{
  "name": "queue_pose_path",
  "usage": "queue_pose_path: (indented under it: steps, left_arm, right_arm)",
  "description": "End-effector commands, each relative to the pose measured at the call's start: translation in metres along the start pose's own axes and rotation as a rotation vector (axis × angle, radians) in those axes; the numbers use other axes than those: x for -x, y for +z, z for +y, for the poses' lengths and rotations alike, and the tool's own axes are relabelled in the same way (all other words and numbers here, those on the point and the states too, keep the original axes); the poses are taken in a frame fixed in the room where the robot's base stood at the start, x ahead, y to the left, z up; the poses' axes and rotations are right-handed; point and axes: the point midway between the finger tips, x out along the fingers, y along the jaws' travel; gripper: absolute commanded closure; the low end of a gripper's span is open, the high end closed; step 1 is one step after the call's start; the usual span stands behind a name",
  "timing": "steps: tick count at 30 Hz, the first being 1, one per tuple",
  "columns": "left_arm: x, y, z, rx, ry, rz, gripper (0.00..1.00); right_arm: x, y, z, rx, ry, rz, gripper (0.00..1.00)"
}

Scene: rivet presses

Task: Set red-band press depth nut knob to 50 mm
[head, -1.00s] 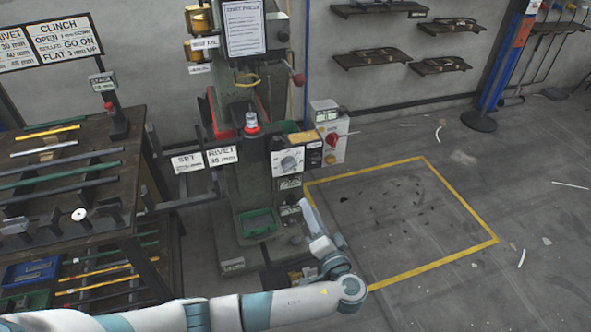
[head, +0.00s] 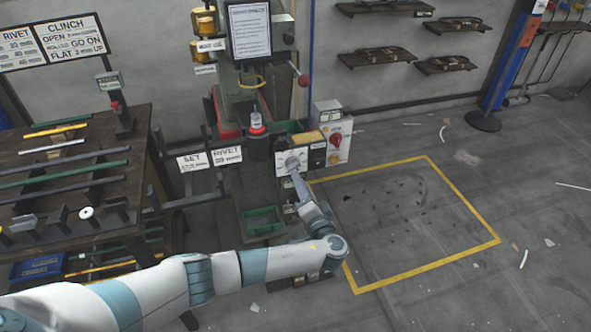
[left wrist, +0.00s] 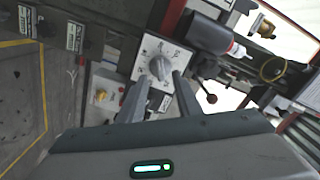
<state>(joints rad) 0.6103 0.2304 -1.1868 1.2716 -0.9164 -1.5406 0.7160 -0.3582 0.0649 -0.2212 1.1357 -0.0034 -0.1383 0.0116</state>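The press (head: 258,150) stands at the centre of the head view, with red parts on its frame and a red-topped cylinder. Its white dial plate (head: 289,163) carries a round grey knob (head: 292,162) with marks around it. In the left wrist view the knob (left wrist: 160,67) is just ahead of the fingertips, roughly between their lines. My left gripper (head: 297,178) is just below the dial in the head view. In the wrist view its two fingers (left wrist: 160,82) are apart with nothing gripped. Contact with the knob cannot be told. The dial's numbers are too small to read. My right gripper is out of view.
A grey control box with a red switch (head: 335,140) sits right of the dial. Signs on rails (head: 210,157) stand to its left. A green tray (head: 261,222) is below. A workbench with rods (head: 70,170) is at left.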

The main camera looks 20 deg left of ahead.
Motion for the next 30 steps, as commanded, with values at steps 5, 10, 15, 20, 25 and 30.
queue_pose_path:
  steps: [5, 10, 15, 20, 25, 30]
  left_arm:
    - [-0.031, -0.001, -0.002, -0.001, -0.003, 0.001, 0.69]
    - [-0.052, -0.001, -0.001, -0.001, -0.001, 0.001, 0.69]
    - [-0.061, 0.0, 0.0, 0.001, 0.0, 0.0, 0.69]
    - [-0.063, 0.0, 0.0, 0.001, 0.001, 0.0, 0.69]
    - [-0.062, 0.0, 0.0, 0.001, 0.0, 0.0, 0.69]
    - [-0.062, 0.0, 0.0, 0.001, 0.0, 0.0, 1.0]
  right_arm:
    - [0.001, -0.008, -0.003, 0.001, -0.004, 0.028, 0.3]
    - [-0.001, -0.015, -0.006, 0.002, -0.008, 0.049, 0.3]
    - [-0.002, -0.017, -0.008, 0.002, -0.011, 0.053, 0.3]
    - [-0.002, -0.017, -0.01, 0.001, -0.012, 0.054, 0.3]
    - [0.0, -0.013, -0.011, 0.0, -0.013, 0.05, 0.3]
    - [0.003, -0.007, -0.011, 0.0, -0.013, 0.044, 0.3]
